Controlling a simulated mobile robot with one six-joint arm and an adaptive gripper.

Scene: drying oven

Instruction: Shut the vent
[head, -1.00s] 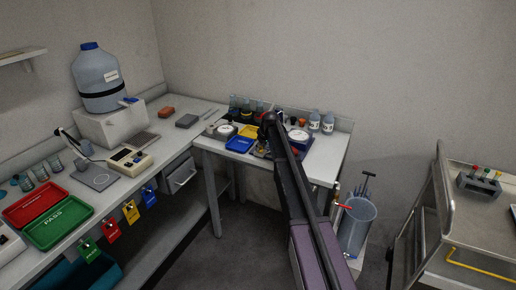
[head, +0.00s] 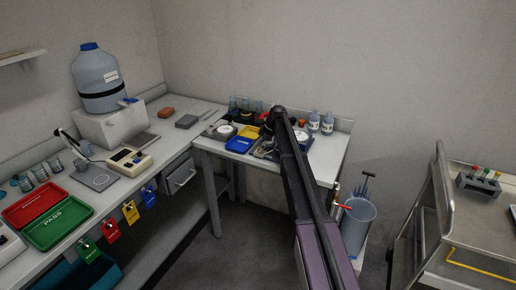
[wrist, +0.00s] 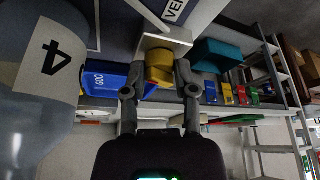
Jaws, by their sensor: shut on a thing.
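In the wrist view, a yellow cylindrical knob (wrist: 160,66) sits against a white plate (wrist: 168,38). A panel with a label starting "VEN" (wrist: 175,10) shows beside it, its rest cut off. My gripper (wrist: 158,82) has its two dark fingers on either side of the knob and is shut on it. In the head view my arm reaches over the back table, and its upper part hides the gripper and the knob. I cannot tell the vent's opening from these frames.
A large bottle marked 4 (wrist: 40,70) stands close at the left in the wrist view, beside a blue tray (wrist: 112,78). In the head view, the back table (head: 210,148) holds dials, small trays and bottles. A clear bucket (head: 357,228) and a metal cart (head: 440,262) stand right.

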